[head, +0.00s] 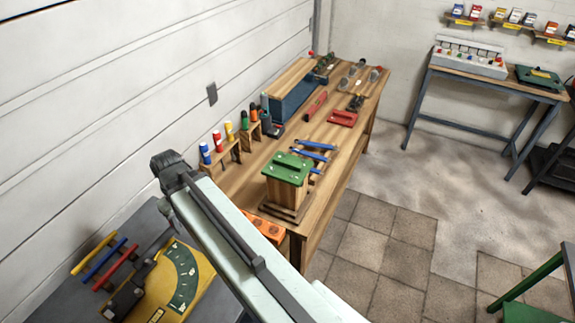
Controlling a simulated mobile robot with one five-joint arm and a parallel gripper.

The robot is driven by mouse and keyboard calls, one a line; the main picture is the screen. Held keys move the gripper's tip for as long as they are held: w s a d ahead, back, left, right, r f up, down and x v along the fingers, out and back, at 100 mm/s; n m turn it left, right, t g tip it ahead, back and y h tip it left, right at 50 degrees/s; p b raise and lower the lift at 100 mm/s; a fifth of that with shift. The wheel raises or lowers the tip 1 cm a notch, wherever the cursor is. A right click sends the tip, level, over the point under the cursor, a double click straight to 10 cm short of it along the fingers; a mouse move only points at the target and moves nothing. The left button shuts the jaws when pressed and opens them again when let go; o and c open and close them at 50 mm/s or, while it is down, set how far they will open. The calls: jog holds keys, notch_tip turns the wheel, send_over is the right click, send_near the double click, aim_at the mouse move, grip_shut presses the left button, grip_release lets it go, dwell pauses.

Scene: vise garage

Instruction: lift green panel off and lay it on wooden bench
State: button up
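A green panel (289,168) with a raised bar on top lies flat on top of an upright wooden box (286,195). The box stands on a stepped wooden base near the front end of the wooden bench (330,200). A pale link of my arm with a dark joint at its end crosses the lower middle of the picture, left of the box. My gripper's fingers do not show.
Blue bars (312,151) lie just behind the box, and an orange block (262,227) lies in front. A rack of coloured-handled tools (222,150) lines the wall side. A red block (343,118) and a blue vise-like block (290,95) are farther back. Tiled floor right is open.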

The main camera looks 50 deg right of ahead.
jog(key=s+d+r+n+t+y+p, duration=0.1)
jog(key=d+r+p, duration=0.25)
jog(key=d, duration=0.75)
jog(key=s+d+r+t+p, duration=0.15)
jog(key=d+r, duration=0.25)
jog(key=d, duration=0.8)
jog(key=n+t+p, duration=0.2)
jog(key=p, duration=0.2)
send_near(288, 162)
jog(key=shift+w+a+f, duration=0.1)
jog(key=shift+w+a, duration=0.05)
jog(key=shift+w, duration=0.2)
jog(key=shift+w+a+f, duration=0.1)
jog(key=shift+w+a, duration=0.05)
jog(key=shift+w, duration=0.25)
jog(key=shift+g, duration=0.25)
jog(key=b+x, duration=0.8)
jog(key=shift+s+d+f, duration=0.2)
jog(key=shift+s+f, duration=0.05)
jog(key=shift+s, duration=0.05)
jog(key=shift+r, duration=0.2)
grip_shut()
